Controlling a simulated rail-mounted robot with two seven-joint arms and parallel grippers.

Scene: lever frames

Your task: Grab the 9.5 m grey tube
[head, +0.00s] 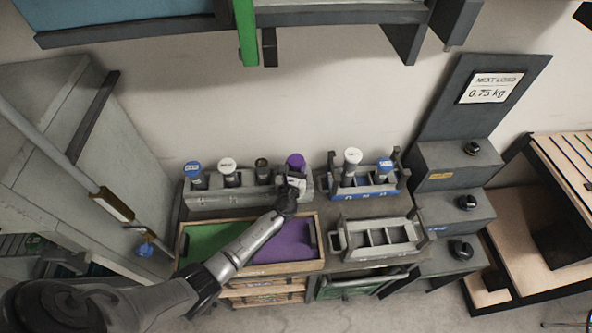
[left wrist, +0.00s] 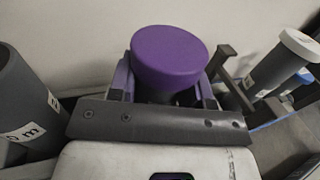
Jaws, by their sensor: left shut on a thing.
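My left gripper (head: 292,184) is at the right end of the back left rack (head: 205,202), shut on a tube with a purple cap (head: 295,160). In the left wrist view the purple cap (left wrist: 169,57) stands up between the fingers, and the tube's body below it is mostly hidden. A dark grey tube (head: 262,172) stands just left of it in the rack. In the left wrist view a grey tube (left wrist: 28,100) with a partly visible label ending in "m" is close at the left. No 9.5 m label is readable. My right gripper is not in view.
Blue-capped (head: 194,170) and white-capped (head: 228,168) tubes stand further left in the rack. A blue-fronted rack (head: 375,194) holds two tubes. An empty grey carrier (head: 378,240) and a green and purple tray (head: 322,262) are in front. A sign (head: 490,88) reads "NEXT LOAD 0.75 kg".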

